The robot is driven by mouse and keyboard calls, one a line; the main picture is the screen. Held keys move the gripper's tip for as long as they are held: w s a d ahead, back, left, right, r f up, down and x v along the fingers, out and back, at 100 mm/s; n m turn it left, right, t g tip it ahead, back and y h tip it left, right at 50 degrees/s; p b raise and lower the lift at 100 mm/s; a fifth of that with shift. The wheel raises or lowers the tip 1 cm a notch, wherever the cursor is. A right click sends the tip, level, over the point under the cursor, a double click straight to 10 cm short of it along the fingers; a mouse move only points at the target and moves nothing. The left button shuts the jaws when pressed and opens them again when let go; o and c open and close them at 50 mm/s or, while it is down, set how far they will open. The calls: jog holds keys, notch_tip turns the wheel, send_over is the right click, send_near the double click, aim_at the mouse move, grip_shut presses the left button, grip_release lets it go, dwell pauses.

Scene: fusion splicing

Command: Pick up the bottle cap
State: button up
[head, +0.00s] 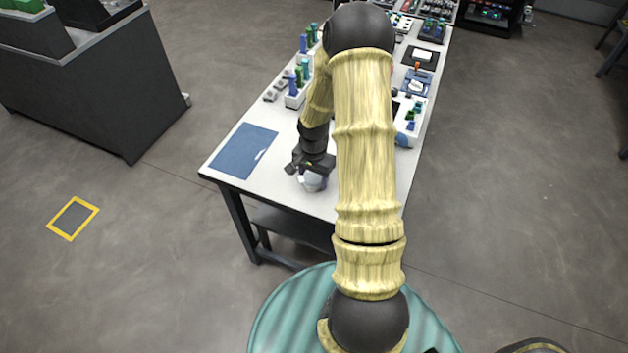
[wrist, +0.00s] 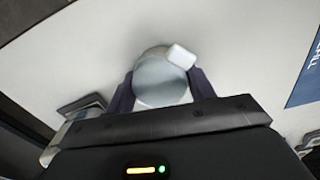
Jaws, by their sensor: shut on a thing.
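The bottle cap (wrist: 160,80) is a round, pale grey-white piece with a small white tab at its upper right in the wrist view. It also shows in the head view (head: 312,182), low under my gripper near the front of the white table. My gripper (head: 310,168) points down over the table. In the wrist view its two dark fingers (wrist: 162,92) press on the left and right sides of the round piece, shut on it. The lower part of the piece is hidden by the gripper body. I cannot tell whether it touches the table.
The white table (head: 225,168) has a blue mat (head: 243,150) at its left front corner. White racks with blue and green items (head: 294,98) stand farther back. A white tray (head: 408,125) lies right of my arm. The table's front edge is close to my gripper.

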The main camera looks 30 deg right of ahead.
notch_tip(320, 180, up, 10)
dwell(0.6)
jog(key=shift+d, duration=0.1)
jog(key=shift+o, duration=0.7)
jog(key=shift+c, duration=0.7)
